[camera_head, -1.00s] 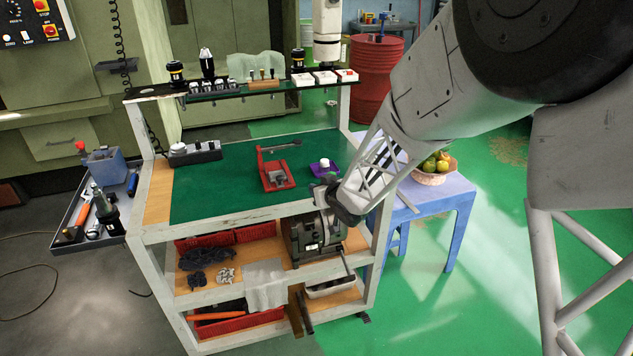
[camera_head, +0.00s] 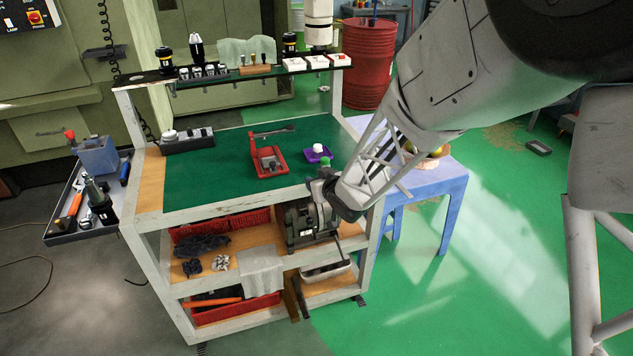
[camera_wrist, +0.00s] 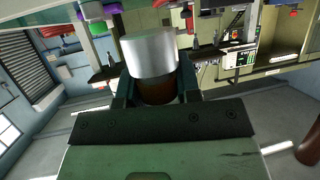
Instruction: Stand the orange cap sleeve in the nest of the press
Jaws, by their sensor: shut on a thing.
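My gripper (camera_head: 322,177) is at the front right edge of the cart's top, just in front of the purple tray. In the wrist view its jaws (camera_wrist: 158,88) are shut on a cylinder (camera_wrist: 150,53), silvery white on the larger part and brown on the part between the fingers. No clear orange shows, so I cannot tell if this is the cap sleeve. The red press (camera_head: 268,161), with a grey lever, stands on the green mat to the left of my gripper. Its nest is too small to make out.
A purple tray (camera_head: 324,159) with a white piece (camera_head: 318,148) lies right of the press. A black block with pale round parts (camera_head: 187,140) sits at the mat's back left. A raised shelf (camera_head: 226,77) crosses the back. The mat (camera_head: 215,180) is clear left of the press.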

